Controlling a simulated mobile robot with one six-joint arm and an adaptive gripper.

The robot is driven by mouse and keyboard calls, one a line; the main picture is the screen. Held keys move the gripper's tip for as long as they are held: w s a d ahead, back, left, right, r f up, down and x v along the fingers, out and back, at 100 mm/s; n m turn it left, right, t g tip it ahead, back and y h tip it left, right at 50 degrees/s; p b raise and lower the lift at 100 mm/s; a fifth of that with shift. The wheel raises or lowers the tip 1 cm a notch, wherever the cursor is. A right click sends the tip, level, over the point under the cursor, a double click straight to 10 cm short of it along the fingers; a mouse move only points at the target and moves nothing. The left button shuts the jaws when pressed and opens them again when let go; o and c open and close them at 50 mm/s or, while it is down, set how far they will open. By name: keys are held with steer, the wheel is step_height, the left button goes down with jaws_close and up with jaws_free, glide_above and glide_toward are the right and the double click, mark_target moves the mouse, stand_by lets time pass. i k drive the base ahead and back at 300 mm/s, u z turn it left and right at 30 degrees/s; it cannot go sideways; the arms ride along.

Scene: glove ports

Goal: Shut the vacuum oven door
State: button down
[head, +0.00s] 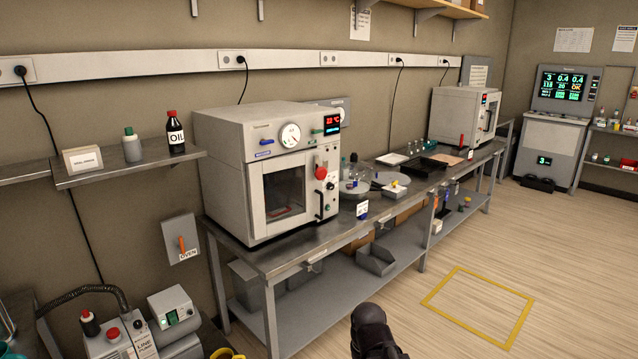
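The near vacuum oven (222,150) is a light grey box on the steel bench, left of centre in the head view. Its front door (255,204) has a dark window (284,190) and lies flush or nearly flush with the front. I cannot tell whether a small gap is left or whether it is latched. A dark upright handle (319,204) is at the door's right edge, below a red knob (321,172). A dark part of my arm shows at the bottom centre, well apart from the oven. I cannot make out my gripper's fingers.
The steel bench (262,262) runs back to the right, with dishes, bottles and a black tray (428,167). A second, similar oven (455,112) stands farther along. The wooden floor before the bench is clear, with a yellow outlined rectangle (445,311). Pump equipment (108,340) stands at lower left.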

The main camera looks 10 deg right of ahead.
mark_target(312, 194)
steer(key=z, duration=0.1)
steer(key=i, duration=1)
steer(key=z, duration=0.35)
